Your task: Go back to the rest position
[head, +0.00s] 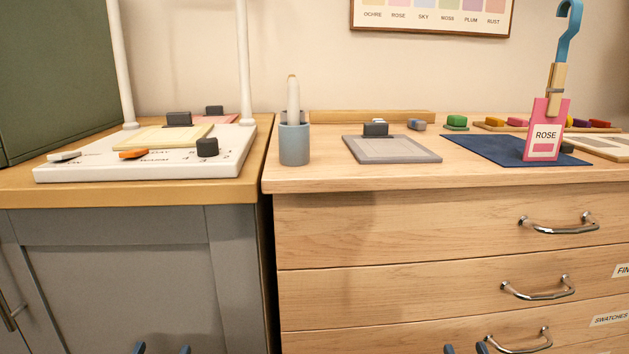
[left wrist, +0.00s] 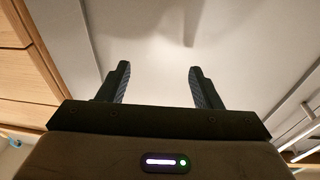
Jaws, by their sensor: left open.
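My left gripper (head: 162,349) shows only its fingertips at the bottom edge of the head view, in front of the grey cabinet. The left wrist view shows its two fingers (left wrist: 158,82) spread apart with nothing between them. My right gripper (head: 465,349) also shows only its fingertips at the bottom edge, in front of the wooden drawers. Its tips stand apart, and I see nothing between them. Both grippers are low, below the worktops, and the rest of both is out of the head view.
The grey cabinet (head: 135,270) carries a white board with knobs (head: 75,173). The drawer unit (head: 390,225) has metal handles (head: 540,290), one close to my right gripper. On top stand a blue cup (head: 294,146), a grey tile (head: 390,157) and a pink ROSE card (head: 533,150) under a blue hook.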

